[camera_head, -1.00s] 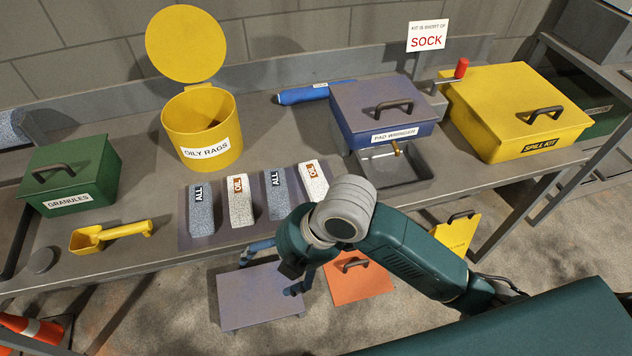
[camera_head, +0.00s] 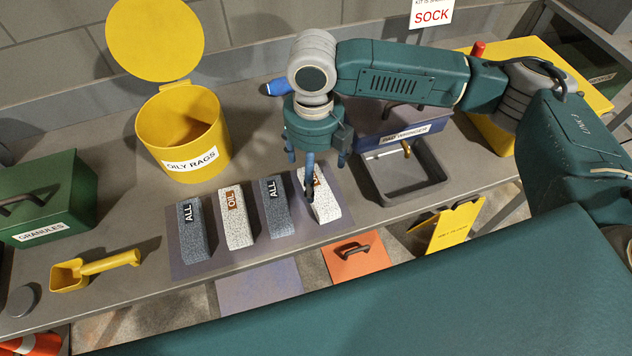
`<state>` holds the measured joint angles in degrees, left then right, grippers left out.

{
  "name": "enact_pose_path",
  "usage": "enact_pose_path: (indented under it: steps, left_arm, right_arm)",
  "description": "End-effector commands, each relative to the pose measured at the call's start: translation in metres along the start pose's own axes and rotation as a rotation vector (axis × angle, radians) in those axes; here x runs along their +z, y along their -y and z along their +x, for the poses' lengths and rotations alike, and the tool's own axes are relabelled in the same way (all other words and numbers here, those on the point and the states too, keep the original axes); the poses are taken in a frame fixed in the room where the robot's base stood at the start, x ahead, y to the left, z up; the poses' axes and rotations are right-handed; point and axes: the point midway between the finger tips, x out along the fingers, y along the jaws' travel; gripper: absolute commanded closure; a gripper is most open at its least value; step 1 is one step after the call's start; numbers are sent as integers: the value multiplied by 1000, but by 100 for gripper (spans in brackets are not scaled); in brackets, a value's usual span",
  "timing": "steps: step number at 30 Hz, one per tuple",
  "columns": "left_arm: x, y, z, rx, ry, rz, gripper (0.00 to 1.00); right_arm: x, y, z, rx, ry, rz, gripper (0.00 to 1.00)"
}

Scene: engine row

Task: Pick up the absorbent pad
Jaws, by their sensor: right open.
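Several absorbent blocks lie in a row on a grey-purple mat (camera_head: 190,271) on the bench. From left they are a blue-grey ALL block (camera_head: 194,240), a white OIL block (camera_head: 237,228), a second blue-grey ALL block (camera_head: 277,218) and a second white OIL block (camera_head: 326,207) at the right. I cannot tell which the task calls the absorbent pad. My right gripper (camera_head: 316,176) points down, open, over the far end of the right-hand OIL block. Its fingers partly hide that block's label; I cannot tell whether they touch it. My left gripper is not in view.
The yellow OILY RAGS bin (camera_head: 186,135) stands behind the mat, lid up. A pad wringer with a grey tray (camera_head: 408,182) is right of the mat. A green GRANULES box (camera_head: 50,195) and a yellow scoop (camera_head: 95,268) are at left. An orange lidded item (camera_head: 362,265) sits below the bench.

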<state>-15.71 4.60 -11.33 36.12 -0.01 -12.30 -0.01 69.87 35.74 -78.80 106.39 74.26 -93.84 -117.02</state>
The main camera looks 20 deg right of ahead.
Motion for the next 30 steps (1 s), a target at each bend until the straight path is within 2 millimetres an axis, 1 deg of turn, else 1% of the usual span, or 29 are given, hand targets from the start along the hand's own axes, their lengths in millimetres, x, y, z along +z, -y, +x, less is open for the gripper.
enact_pose_path:
  steps: [1,3,6,8,11,15,18,20,22,28,29,30]
  left_arm:
    - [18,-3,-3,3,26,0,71]
    - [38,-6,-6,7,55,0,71]
    - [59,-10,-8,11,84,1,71]
    - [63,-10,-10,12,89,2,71]
    - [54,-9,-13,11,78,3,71]
    - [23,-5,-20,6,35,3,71]
    - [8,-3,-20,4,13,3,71]
    - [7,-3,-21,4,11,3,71]
    - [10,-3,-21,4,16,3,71]
    - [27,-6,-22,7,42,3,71]
    - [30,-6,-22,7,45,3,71]
    - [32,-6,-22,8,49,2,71]
  right_arm:
    - [-1,0,9,0,-3,0,16]
    - [-1,0,19,0,-2,0,16]
    - [0,-1,29,1,0,1,16]
    - [0,-1,32,1,1,1,16]
    - [0,-1,40,0,0,0,16]
    - [0,-2,60,0,-1,2,16]
    - [0,-2,75,0,0,1,16]
    - [1,-2,80,1,1,1,16]
    - [1,-2,84,1,2,0,16]
    - [1,-2,85,1,3,0,16]
    - [1,-2,84,1,3,0,22]
    - [1,-2,84,1,3,0,30]
